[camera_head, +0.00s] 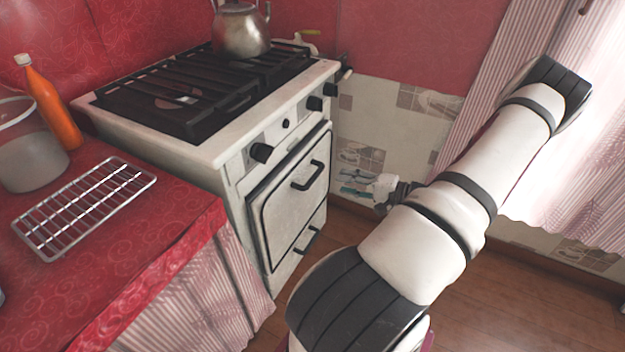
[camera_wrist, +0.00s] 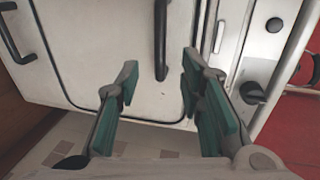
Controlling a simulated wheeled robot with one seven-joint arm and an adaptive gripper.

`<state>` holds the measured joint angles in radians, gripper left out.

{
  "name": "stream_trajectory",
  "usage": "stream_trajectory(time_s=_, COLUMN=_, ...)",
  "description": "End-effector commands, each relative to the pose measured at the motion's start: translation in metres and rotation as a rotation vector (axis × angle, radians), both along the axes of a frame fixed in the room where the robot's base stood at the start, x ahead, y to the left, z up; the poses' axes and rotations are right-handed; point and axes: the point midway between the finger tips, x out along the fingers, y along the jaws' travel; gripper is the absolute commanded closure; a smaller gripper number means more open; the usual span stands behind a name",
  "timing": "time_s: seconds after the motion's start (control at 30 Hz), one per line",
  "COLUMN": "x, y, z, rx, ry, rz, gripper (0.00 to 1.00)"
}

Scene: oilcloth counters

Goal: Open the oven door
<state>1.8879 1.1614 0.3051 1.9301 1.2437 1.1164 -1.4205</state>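The white oven door (camera_head: 283,207) is shut on the front of the stove, with a dark bar handle (camera_head: 308,176) near its top. In the wrist view the door (camera_wrist: 95,45) fills much of the picture, and its handle (camera_wrist: 160,40) runs down from the top edge, ending roughly between my fingertips. My gripper (camera_head: 356,188) is to the right of the door in the head view, apart from the handle. In the wrist view my gripper (camera_wrist: 160,75) is open, its teal-padded fingers spread with nothing between the pads.
Black knobs (camera_head: 262,152) line the stove front above the door. A lower handle (camera_head: 307,240) sits beneath it. A kettle (camera_head: 241,30) stands on the hob. A wire rack (camera_head: 85,205), pot (camera_head: 32,150) and orange bottle (camera_head: 52,108) stand on the red counter. Floor shows before the stove.

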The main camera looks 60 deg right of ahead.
Motion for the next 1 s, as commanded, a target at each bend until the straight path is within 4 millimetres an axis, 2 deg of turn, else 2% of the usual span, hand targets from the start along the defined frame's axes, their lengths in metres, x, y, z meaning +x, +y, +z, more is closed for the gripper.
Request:
stream_trajectory(time_s=0.3, x=0.063, y=0.006, z=-0.014, rx=0.002, ry=-0.001, rz=0.005, gripper=0.65)
stream_trajectory(time_s=0.5, x=0.093, y=0.008, z=-0.021, rx=0.002, ry=0.0, rz=0.005, gripper=0.65)
stream_trajectory(time_s=0.7, x=0.109, y=0.009, z=-0.023, rx=0.001, ry=0.001, rz=0.003, gripper=0.65)
stream_trajectory(time_s=1.0, x=0.111, y=0.009, z=-0.023, rx=0.001, ry=0.001, rz=0.003, gripper=0.65)
